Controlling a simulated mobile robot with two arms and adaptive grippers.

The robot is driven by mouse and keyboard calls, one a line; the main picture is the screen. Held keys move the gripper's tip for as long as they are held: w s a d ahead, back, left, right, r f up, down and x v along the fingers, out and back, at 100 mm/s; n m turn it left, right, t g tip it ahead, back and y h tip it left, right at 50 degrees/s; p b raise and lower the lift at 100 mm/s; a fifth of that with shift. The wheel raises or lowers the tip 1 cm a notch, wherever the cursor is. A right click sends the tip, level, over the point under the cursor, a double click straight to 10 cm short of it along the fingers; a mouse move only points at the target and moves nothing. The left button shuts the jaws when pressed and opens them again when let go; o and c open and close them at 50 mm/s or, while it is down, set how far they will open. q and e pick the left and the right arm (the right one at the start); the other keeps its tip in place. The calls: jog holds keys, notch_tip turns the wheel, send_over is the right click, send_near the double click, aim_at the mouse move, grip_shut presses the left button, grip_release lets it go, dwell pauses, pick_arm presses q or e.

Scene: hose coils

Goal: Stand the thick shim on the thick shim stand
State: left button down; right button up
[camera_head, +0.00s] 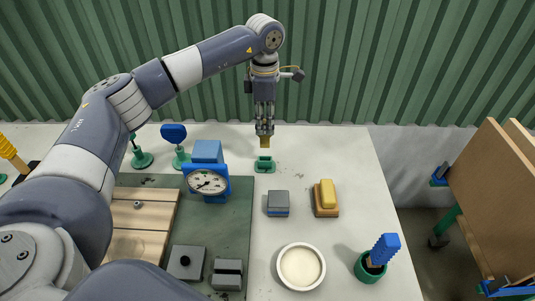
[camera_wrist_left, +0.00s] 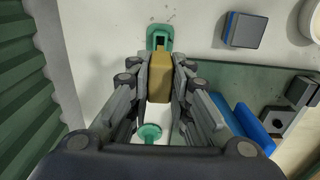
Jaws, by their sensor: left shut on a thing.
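My left gripper (camera_head: 264,131) is shut on a brass-coloured block, the thick shim (camera_head: 265,142), and holds it upright above the table. The shim (camera_wrist_left: 160,78) also shows between the fingers in the left wrist view. A small green stand with a dark slot (camera_head: 264,165), which looks like the thick shim stand, is on the table just below the shim in the head view. In the left wrist view the stand (camera_wrist_left: 160,34) shows just beyond the shim's end. The shim looks apart from the stand. My right gripper is not in view.
A dial gauge (camera_head: 208,183) on a blue block stands left of the stand. A grey block (camera_head: 278,203), a yellow block on a wooden base (camera_head: 327,196), a white bowl (camera_head: 301,266) and a green cup with a blue-handled brush (camera_head: 375,262) are nearer. Green holders (camera_head: 180,158) stand left.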

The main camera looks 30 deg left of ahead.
aim_at(265, 142)
pick_arm(q)
notch_tip(265, 142, down, 8)
jog(key=shift+r+p, duration=0.2)
jog(key=shift+p, duration=0.5)
jog(key=shift+f, duration=0.2)
jog(key=shift+f, duration=0.1)
jog(key=c, duration=1.5)
grip_release()
jog(key=shift+o, duration=0.2)
jog(key=shift+r, duration=0.3)
notch_tip(265, 142, up, 10)
jog(key=shift+r+b, duration=0.25)
jog(key=shift+b, duration=1)
jog(key=shift+r, duration=0.6)
